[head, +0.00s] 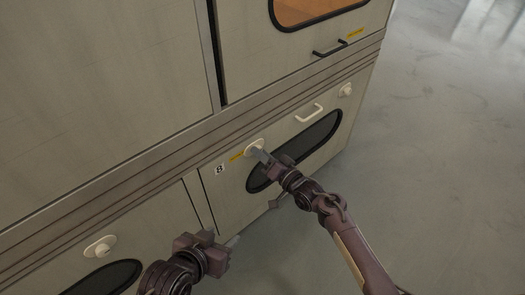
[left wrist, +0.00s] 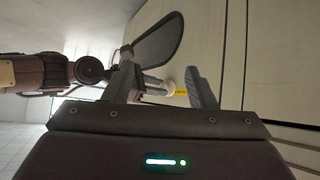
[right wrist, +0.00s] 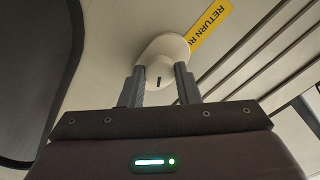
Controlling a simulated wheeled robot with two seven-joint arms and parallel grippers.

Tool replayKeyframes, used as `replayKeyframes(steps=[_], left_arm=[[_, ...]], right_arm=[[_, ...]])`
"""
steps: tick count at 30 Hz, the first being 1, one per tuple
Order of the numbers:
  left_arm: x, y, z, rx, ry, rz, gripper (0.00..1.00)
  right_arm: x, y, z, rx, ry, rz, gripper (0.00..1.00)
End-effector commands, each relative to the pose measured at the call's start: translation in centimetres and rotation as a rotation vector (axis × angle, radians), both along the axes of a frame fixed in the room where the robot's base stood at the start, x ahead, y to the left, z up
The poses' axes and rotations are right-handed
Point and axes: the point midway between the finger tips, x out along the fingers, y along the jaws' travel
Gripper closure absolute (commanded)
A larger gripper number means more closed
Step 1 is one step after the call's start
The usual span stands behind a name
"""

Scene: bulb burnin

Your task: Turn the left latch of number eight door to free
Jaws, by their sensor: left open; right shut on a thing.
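The number eight door (head: 230,195) is a pale lower panel with a black "8" label (head: 219,169). Its left latch (head: 253,146) is a white knob on a white plate beside a yellow sticker. My right gripper (head: 262,155) is shut on this latch. In the right wrist view the latch (right wrist: 165,47) sits between the two fingers, a small dark mark on its knob. My left gripper (head: 232,243) is open and empty, low and left of the door. The left wrist view shows the latch (left wrist: 171,86) beyond its fingers, partly hidden by my right gripper.
The door has a dark oval window (head: 318,136), a white handle (head: 309,113) and a right latch (head: 346,90). Another latch (head: 100,246) is on the neighbouring panel at lower left. An upper door has a black handle (head: 330,48). Grey floor (head: 440,150) to the right is clear.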

Motion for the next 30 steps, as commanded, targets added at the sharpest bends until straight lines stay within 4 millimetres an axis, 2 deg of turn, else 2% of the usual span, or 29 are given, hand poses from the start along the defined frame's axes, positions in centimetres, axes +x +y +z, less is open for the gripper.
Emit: replayKeyframes(steps=[3,5,18,30], left_arm=[[-3.6,0.9,-3.0,0.077,0.194,-0.018,0.49],[-5.2,1.4,-4.1,0.111,0.274,-0.026,0.49],[-5.7,3.9,-3.8,0.182,0.392,0.016,0.49],[-6.0,4.8,-3.8,0.206,0.438,0.030,0.49]], right_arm=[[0.0,0.0,0.2,0.056,0.043,-0.001,1.00],[0.0,0.0,0.2,0.087,0.064,-0.001,1.00],[0.0,0.0,0.1,0.327,0.239,-0.001,1.00],[0.0,0.0,0.0,0.426,0.309,0.000,1.00]])
